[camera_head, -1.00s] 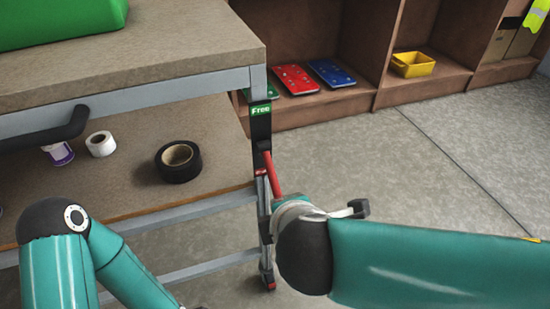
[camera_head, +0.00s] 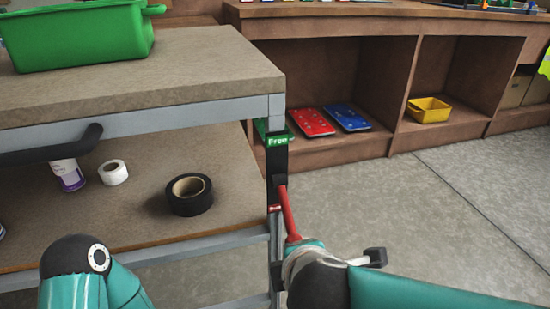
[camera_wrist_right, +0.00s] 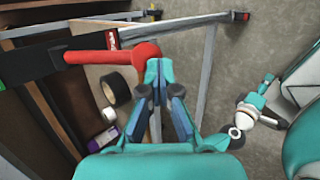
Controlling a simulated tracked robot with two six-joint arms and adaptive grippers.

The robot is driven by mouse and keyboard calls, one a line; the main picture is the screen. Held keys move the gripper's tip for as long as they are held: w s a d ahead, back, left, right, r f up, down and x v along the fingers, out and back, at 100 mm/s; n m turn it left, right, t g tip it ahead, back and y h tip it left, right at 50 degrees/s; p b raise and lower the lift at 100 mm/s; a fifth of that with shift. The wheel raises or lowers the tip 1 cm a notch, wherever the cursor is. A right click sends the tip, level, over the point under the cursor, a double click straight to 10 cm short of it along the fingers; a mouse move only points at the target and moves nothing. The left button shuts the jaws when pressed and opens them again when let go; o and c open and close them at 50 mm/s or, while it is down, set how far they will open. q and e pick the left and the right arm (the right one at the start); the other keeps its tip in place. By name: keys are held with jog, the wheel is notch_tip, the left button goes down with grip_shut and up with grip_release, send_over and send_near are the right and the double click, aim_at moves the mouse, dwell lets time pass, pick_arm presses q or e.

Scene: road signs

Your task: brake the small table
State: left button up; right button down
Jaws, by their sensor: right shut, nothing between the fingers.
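The small table (camera_head: 200,112) is a two-shelf trolley on the left of the head view. Its near right post carries a black fitting with a green "Free" label (camera_head: 277,140). A red lever (camera_head: 288,213) slants downward below that label. In the right wrist view the lever (camera_wrist_right: 100,56) ends in a round red knob. My right gripper (camera_wrist_right: 158,72) is shut and empty, its fingertips right at the knob; I cannot tell if they touch. In the head view my right wrist hides its fingers. My left arm shows at the bottom left, its gripper out of sight.
A green bin (camera_head: 85,40) stands on the top shelf. Black tape (camera_head: 190,195), a white roll (camera_head: 113,172) and a bottle (camera_head: 68,174) are on the lower shelf. A wooden cabinet (camera_head: 330,70) stands behind. The floor at right is clear.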

notch_tip(320, 180, up, 10)
dwell(0.6)
dwell(0.4)
